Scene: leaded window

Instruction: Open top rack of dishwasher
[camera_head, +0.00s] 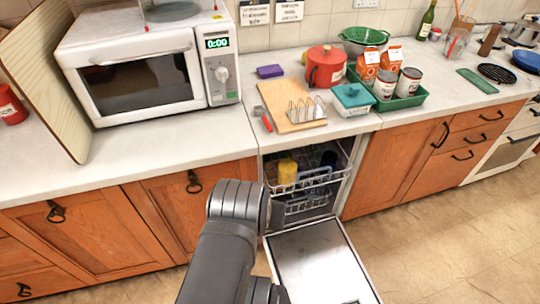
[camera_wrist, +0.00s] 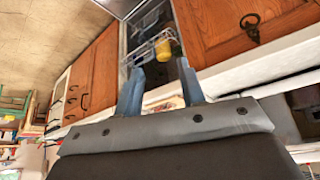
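The dishwasher stands open under the counter, its door (camera_head: 315,262) folded down toward the floor. The white wire top rack (camera_head: 318,179) sits inside the cavity, with a yellow cup (camera_head: 287,172) and darker items in it. A second wire basket section shows below it. In the wrist view the rack (camera_wrist: 146,52) and yellow cup (camera_wrist: 163,48) appear beyond the fingers, tilted by the camera. My gripper (camera_wrist: 160,85) is open, its two fingers apart with nothing visibly held between them. In the head view my arm's end is left of the rack opening; the fingers are hidden there.
Wooden cabinets with dark handles (camera_head: 193,182) flank the opening on both sides. The worktop (camera_head: 210,135) above holds a microwave (camera_head: 130,70), a board with a toast rack (camera_head: 300,110), a red pot (camera_head: 325,66) and a green tray of groceries. The floor (camera_head: 440,250) at right is clear.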

